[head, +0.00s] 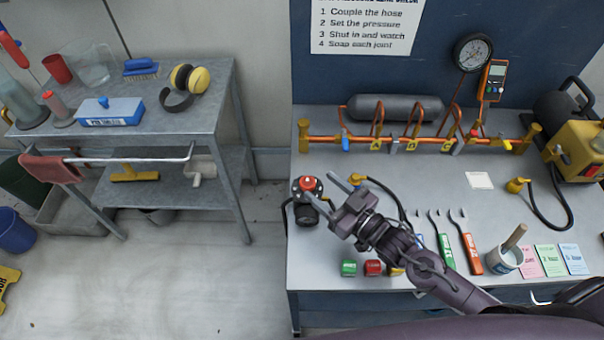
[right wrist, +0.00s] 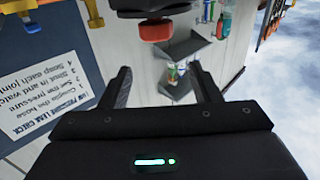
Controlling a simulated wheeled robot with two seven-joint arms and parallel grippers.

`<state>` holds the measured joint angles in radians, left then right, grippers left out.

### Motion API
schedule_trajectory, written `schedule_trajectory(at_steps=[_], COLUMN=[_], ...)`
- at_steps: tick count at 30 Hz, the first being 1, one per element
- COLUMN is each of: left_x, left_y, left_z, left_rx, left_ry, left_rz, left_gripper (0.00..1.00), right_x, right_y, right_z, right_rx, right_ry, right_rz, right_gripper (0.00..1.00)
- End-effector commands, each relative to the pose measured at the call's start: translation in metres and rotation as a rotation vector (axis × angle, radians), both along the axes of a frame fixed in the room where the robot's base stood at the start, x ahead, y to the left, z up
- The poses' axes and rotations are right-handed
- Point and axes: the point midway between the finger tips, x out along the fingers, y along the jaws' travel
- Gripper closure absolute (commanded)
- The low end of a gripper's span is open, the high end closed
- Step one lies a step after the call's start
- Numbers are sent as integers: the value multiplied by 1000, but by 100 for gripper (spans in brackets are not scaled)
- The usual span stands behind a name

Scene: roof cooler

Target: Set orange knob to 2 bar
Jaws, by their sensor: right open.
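The orange-red knob (head: 307,183) sits on top of a dark regulator (head: 307,214) at the bench's left end. A red-orange round part, apparently this knob (right wrist: 155,31), also shows at the top of the right wrist view. My right gripper (head: 320,188) is just right of the knob in the head view, fingers pointing toward it. Its fingers (right wrist: 164,75) are apart and empty in the right wrist view, with the knob beyond their tips. I cannot tell if a finger touches it. The dial reading is too small to tell. My left gripper is not in view.
A copper pipe manifold (head: 400,144) with a round gauge (head: 473,52) stands along the back. A grey side table (head: 135,135) stands left, across a floor gap.

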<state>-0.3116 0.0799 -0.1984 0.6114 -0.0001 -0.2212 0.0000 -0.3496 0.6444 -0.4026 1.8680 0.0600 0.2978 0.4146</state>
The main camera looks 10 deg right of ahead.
Motion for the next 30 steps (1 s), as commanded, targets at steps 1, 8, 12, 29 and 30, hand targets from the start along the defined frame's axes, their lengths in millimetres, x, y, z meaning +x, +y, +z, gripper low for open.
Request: schedule_trajectory(at_steps=[1, 8, 12, 29, 30], left_x=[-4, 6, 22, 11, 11], left_y=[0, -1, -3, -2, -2], left_z=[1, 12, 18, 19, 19], left_rx=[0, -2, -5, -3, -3], left_ry=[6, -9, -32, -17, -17], left_rz=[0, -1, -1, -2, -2], left_gripper=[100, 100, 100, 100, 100], right_x=[1, 29, 48, 63, 63], right_y=[0, 18, 31, 42, 42], right_z=[-11, -23, -24, -27, -27], right_rx=[0, 2, 1, -1, -1], right_ry=[1, -5, -4, -1, -1], right_rz=[-2, -2, -1, 0, 0], right_gripper=[43, 43, 43, 48, 54])
